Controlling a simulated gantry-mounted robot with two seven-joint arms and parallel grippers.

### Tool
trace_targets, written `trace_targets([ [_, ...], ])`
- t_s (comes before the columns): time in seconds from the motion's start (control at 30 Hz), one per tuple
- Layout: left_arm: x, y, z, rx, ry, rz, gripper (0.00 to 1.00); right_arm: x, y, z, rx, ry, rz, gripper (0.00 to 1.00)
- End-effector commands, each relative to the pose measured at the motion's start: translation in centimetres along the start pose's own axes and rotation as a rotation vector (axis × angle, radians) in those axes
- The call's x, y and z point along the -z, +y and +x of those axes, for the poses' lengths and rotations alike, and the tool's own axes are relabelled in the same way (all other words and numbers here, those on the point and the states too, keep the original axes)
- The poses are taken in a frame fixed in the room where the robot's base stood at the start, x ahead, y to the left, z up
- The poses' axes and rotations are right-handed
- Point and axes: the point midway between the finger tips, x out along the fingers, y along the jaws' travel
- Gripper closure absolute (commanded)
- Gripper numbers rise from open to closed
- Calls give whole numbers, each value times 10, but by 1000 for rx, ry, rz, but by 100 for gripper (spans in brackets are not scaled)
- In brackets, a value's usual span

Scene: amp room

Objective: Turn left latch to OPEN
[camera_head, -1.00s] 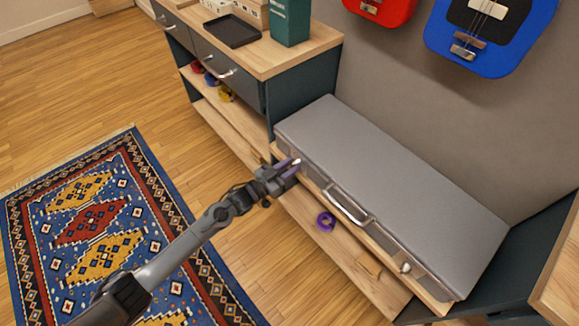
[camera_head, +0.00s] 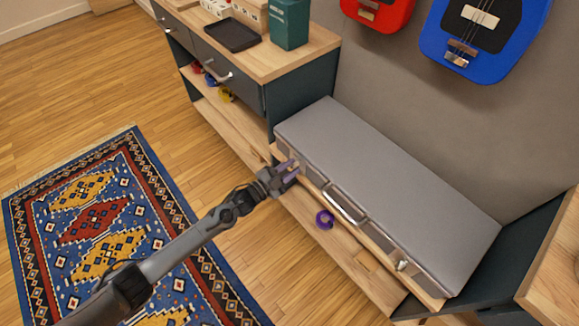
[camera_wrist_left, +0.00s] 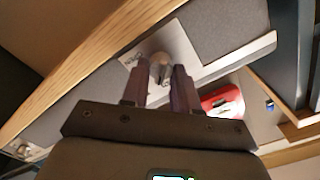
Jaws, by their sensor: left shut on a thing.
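A grey hard case (camera_head: 390,190) lies shut on the wooden shelf. Its front has a handle (camera_head: 345,204) in the middle and a metal latch (camera_head: 402,265) near the right end. My left gripper (camera_head: 292,170) is at the left end of the case's front. In the left wrist view, my left gripper (camera_wrist_left: 160,88) has its two purple fingers either side of the left latch's rounded metal knob (camera_wrist_left: 160,66), shut on it. The knob sits on a pale plate (camera_wrist_left: 178,47). The fingers hide the left latch in the head view. My right gripper is not in view.
A purple ring-shaped roll (camera_head: 325,219) lies on the lower shelf (camera_head: 340,248) below the case. A cabinet with a wooden top (camera_head: 265,55) stands to the left, holding a black tray (camera_head: 232,35) and a green box (camera_head: 290,22). Guitars (camera_head: 485,50) hang on the wall.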

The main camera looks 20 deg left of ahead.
Motion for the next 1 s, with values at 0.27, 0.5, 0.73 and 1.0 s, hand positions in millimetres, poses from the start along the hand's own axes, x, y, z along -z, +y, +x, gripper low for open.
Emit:
trace_targets([
  [0.27,2,0,1,1,3,264,100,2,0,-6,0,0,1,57],
  [0.5,1,1,1,2,3,484,100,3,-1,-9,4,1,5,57],
  [0.73,1,2,0,3,3,652,100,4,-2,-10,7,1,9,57],
  [1.0,0,2,1,3,3,769,100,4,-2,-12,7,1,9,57],
])
